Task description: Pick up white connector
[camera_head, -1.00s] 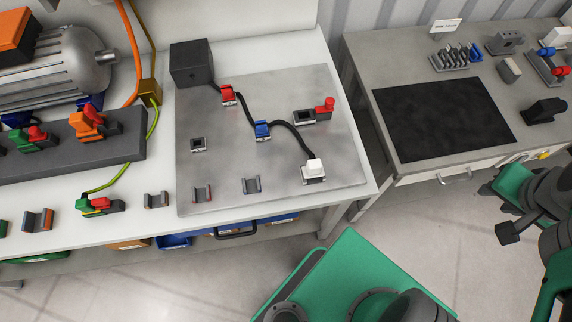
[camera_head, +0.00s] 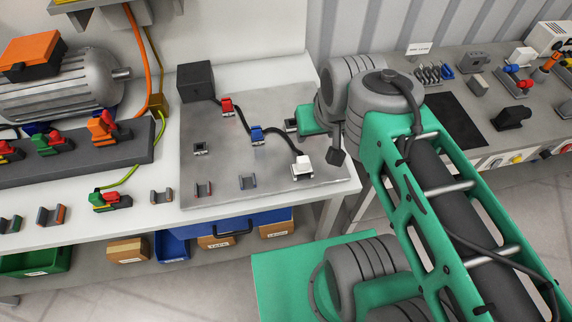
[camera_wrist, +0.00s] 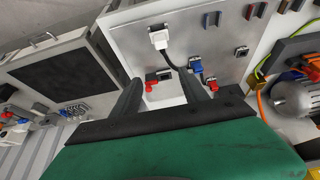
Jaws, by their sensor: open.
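The white connector (camera_head: 302,165) sits in a small socket near the front right of the grey metal plate (camera_head: 228,170). In the wrist view the white connector (camera_wrist: 158,39) is beyond my fingertips, towards the top. My gripper (camera_wrist: 160,88) shows two dark fingers spread apart with nothing between them.
A dark box (camera_head: 196,81) stands at the back left. A second bench with a black mat (camera_head: 452,122) is on the right. The plate's front has two small empty holders.

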